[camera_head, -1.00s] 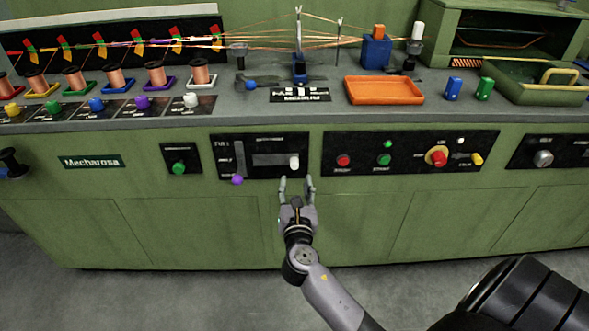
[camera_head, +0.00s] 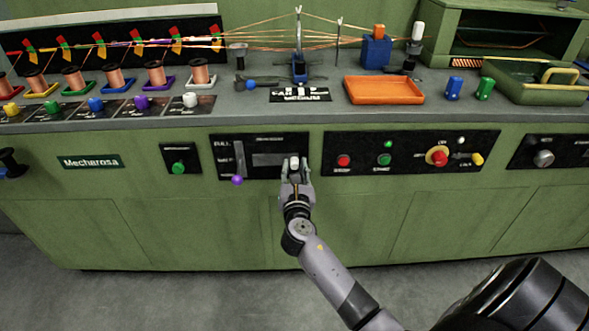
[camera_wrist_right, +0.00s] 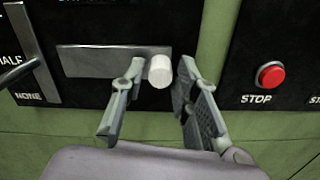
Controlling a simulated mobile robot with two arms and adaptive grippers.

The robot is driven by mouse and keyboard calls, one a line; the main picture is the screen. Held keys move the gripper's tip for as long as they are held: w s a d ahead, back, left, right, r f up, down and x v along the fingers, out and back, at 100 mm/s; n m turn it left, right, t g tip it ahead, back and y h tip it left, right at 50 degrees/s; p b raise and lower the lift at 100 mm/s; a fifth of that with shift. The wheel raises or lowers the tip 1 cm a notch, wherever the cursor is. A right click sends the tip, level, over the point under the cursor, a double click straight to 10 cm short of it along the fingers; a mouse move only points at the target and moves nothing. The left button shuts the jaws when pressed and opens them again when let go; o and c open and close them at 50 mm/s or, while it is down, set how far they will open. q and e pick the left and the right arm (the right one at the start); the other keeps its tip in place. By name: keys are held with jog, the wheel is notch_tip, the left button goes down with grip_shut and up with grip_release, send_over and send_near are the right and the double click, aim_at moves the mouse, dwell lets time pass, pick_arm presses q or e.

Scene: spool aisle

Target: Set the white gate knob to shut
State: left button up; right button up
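The white gate knob (camera_head: 294,162) sits at the right end of a grey horizontal slot plate (camera_head: 268,160) on a black panel. In the right wrist view the knob (camera_wrist_right: 160,71) is a short white cylinder at the right end of the grey plate (camera_wrist_right: 105,60). My right gripper (camera_head: 296,168) is in front of the panel at the knob. In the wrist view its two fingers (camera_wrist_right: 157,88) are open, one on each side of the knob, with gaps showing on both sides. My left gripper is not in view.
Left of the plate is a vertical lever slot (camera_head: 239,158) with a purple knob (camera_head: 237,180). To the right is a panel with a red stop button (camera_head: 343,161) and a green button (camera_head: 384,159). A green button (camera_head: 178,168) sits further left. The counter above holds spools and an orange tray (camera_head: 384,90).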

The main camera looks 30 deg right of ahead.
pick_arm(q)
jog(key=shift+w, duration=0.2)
pick_arm(e)
grip_shut()
jog(key=shift+a, duration=0.1)
jog(key=shift+w+a, duration=0.6)
jog(key=shift+a, duration=0.35)
grip_release()
jog(key=o, duration=0.4)
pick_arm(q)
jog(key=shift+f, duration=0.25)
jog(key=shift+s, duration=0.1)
